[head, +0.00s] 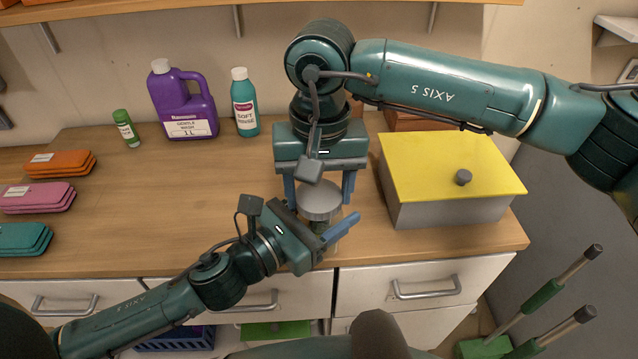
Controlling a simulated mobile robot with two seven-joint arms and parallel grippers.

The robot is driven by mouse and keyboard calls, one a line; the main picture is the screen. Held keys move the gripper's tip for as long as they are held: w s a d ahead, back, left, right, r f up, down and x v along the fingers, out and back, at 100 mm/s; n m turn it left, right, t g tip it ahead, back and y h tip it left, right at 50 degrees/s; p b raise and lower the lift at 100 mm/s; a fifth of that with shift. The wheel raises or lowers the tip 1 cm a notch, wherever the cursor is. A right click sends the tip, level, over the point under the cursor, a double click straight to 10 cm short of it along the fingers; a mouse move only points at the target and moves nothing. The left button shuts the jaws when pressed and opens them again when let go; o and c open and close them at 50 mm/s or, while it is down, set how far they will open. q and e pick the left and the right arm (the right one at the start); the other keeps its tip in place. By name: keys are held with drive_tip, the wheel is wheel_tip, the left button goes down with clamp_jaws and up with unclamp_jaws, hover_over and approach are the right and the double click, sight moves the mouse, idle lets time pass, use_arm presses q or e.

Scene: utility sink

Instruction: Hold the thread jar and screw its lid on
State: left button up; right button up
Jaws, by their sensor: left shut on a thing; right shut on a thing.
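The thread jar (323,226) stands upright near the front edge of the counter, mostly hidden behind my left gripper. A strip of its clear side with green inside shows. My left gripper (326,232) comes in low from the left and is shut on the jar, one blue finger along its front right side. The round grey lid (320,194) is directly over the jar's top; I cannot tell whether it is threaded on. My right gripper (319,190) points down from above and is shut on the lid, with a blue finger on either side.
A grey box with a yellow top (440,160) and a knob stands close on the right. A purple jug (183,105), a teal bottle (245,105) and a green tube (126,128) stand at the back. Folded cloths (38,197) lie at the left. The counter (170,200) left of the jar is clear.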

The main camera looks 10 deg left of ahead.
use_arm(q)
drive_tip(key=shift+r, duration=0.1)
use_arm(e)
drive_tip(key=shift+f, duration=0.3)
use_arm(q)
clamp_jaws()
use_arm(e)
drive_tip(key=m, duration=0.6)
drive_tip(key=shift+a+m, duration=0.1)
drive_tip(key=shift+m, duration=0.3)
drive_tip(key=m, duration=0.4)
drive_tip(key=shift+a, duration=0.1)
drive_tip(key=m, duration=0.5)
drive_tip(key=shift+w, duration=0.1)
drive_tip(key=o, duration=0.9)
drive_tip(key=shift+o, duration=0.2)
drive_tip(key=shift+f, duration=0.1)
